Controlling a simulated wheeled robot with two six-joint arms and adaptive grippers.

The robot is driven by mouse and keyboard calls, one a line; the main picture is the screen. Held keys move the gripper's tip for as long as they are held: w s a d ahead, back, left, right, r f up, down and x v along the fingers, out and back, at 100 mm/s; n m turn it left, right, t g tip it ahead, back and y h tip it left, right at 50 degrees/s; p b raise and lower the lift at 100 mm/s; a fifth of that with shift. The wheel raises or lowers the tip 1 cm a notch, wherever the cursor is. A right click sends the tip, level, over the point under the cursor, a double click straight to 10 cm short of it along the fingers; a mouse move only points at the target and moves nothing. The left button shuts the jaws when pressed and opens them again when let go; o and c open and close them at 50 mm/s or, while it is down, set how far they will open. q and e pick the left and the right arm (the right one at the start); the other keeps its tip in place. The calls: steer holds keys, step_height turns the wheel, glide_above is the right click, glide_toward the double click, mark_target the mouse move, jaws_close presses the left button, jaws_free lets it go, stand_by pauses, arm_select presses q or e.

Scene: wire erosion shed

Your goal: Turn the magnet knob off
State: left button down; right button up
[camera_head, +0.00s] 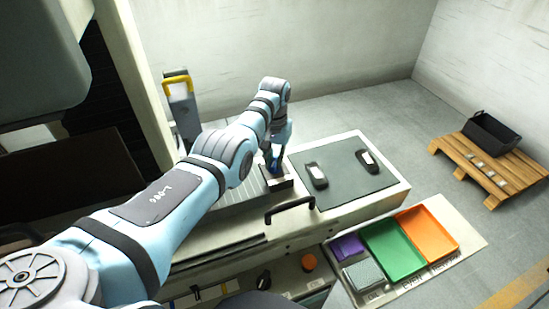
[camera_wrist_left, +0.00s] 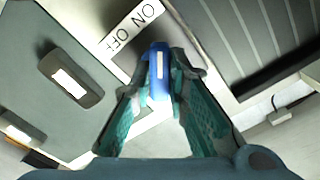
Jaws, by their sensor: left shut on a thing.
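The magnet knob (camera_wrist_left: 158,88) is blue with a white line along its top, seen in the left wrist view. A white label (camera_wrist_left: 131,30) marked ON and OFF lies just beyond it. The knob's white line runs roughly up and down in that view; I cannot tell which word it points to. My left gripper (camera_wrist_left: 167,72) is shut on the knob, a finger on each side. In the head view my left gripper (camera_head: 277,157) reaches down to the machine bed, and the fingers hide most of the knob. My right gripper is not in view.
Beside the knob, a grey mat (camera_head: 342,184) carries two dark blocks (camera_head: 317,175) with white labels. A black handle (camera_head: 290,208) is on the front edge. Purple, green (camera_head: 394,249) and orange (camera_head: 428,234) trays stand in front. A wooden pallet (camera_head: 489,166) with a black bin stands right.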

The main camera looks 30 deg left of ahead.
arm_select(q)
steer(key=n+p, duration=0.1)
steer(key=n, duration=0.2)
steer(key=shift+r, duration=0.15)
steer(key=n, duration=0.4)
steer(key=shift+w+n, duration=0.1)
steer(key=shift+n, duration=0.3)
steer(key=n, duration=0.4)
steer(key=shift+n+p, duration=0.3)
steer(key=shift+p, duration=0.05)
steer(key=n, duration=0.4)
steer(key=shift+n, duration=0.3)
steer(key=c, duration=1.6)
jaws_free()
steer(key=shift+o, duration=0.2)
